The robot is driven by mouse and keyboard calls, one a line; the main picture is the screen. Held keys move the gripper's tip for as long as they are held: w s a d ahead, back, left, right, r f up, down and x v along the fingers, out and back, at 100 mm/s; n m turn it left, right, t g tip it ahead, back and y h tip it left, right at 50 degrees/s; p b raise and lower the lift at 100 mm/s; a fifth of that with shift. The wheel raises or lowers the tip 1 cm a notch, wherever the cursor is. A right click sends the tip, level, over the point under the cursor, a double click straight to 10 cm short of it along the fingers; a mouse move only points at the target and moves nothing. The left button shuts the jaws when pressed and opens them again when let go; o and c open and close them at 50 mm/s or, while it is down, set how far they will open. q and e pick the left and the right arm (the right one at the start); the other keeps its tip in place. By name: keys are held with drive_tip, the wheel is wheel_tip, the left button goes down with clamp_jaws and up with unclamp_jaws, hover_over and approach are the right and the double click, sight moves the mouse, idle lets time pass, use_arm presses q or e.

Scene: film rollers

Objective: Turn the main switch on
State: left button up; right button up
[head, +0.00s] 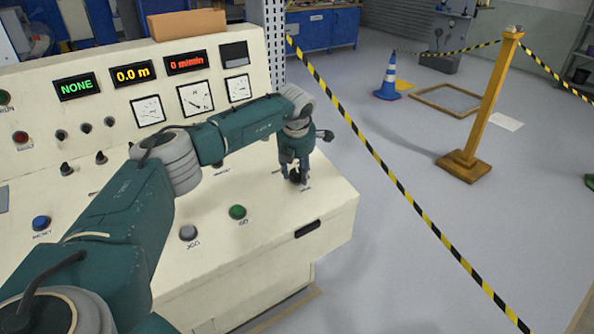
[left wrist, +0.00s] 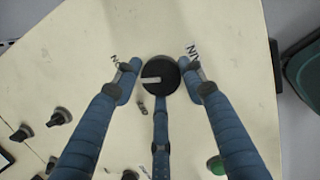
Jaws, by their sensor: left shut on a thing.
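The main switch is a round black knob (left wrist: 165,68) with a pale pointer mark, seen in the left wrist view. The mark lies toward the left of that picture. My left gripper (head: 297,178) is at the right end of the console's sloping top in the head view. In the left wrist view its blue fingers (left wrist: 160,84) are around the knob and shut on it. Lettering beside the knob is partly covered by the fingers. My right gripper is not in view.
The cream console (head: 335,205) carries a green button (head: 237,212), a grey button (head: 188,232) and a blue button (head: 40,222). The display (head: 77,86) reads NONE in green. Striped tape (head: 385,170) runs beyond the console's right side, with open floor behind it.

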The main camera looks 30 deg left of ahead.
use_arm(q)
drive_tip(key=shift+w+d+r+m+h, duration=0.1)
drive_tip(key=shift+w+r+m+h, duration=0.05)
drive_tip(key=shift+m, duration=0.6)
drive_tip(key=shift+w+r+m+h, duration=0.1)
drive_tip(key=shift+r+m+h, duration=0.05)
drive_tip(key=shift+m, duration=0.6)
drive_tip(key=o, duration=1.1)
drive_tip(key=shift+d, duration=0.1)
drive_tip(key=shift+d+f, duration=0.1)
drive_tip(key=shift+f, duration=0.05)
drive_tip(key=shift+s+r, duration=0.2)
drive_tip(key=shift+r, duration=0.3)
drive_tip(key=v, duration=1.1)
drive_tip(key=shift+w, duration=0.2)
drive_tip(key=shift+d, duration=0.15)
